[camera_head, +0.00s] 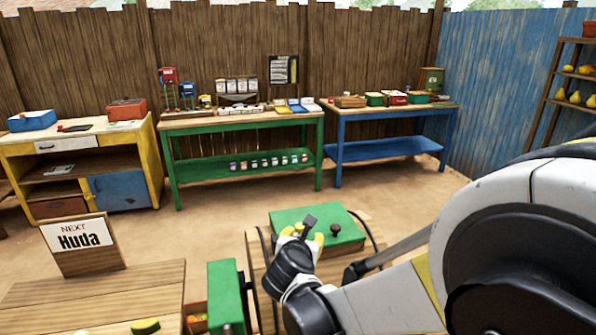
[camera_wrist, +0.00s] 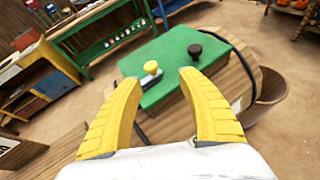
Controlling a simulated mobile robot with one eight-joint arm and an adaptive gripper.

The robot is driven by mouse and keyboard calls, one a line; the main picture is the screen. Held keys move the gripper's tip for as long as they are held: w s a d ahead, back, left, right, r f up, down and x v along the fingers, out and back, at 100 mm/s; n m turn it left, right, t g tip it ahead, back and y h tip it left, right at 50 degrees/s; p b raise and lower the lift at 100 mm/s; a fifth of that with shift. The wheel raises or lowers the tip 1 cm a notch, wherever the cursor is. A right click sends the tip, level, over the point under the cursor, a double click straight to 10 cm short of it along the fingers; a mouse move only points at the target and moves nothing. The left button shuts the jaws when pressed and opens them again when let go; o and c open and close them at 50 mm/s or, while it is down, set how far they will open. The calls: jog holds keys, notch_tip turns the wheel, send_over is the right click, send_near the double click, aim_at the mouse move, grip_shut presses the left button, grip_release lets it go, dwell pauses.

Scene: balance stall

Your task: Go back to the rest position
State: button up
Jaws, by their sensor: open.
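My gripper (camera_head: 301,232) is in the lower middle of the head view, above the wooden stand with the green box (camera_head: 338,222). In the wrist view its two yellow fingers (camera_wrist: 160,105) are spread apart with nothing between them. Beyond the fingertips, the green box (camera_wrist: 172,97) carries a yellow knob (camera_wrist: 151,67) and a dark brown knob (camera_wrist: 194,50). The gripper appears apart from both knobs. In the head view the gripper covers part of the box.
Green (camera_head: 188,124) and blue (camera_head: 390,112) benches line the back fence. Sandy floor (camera_head: 215,222) lies clear before them. A shelf of yellow fruit (camera_head: 549,103) is at right.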

jog(key=s+d+r+m+g, duration=0.3)
jog(key=s+d+r+m, duration=0.1)
jog(key=s+d+m, duration=0.85)
jog(key=s+d+f+m+g+y, duration=0.1)
jog(key=s+d+m, duration=0.1)
jog(key=s+m, duration=0.6)
jog(key=s+d+m+g, duration=0.2)
jog(key=s+m, duration=0.6)
jog(key=m, duration=0.4)
jog(key=shift+d+f+y, duration=0.4)
jog(key=shift+d, duration=0.25)
jog(key=shift+o, duration=0.6)
jog(key=shift+m, duration=0.25)
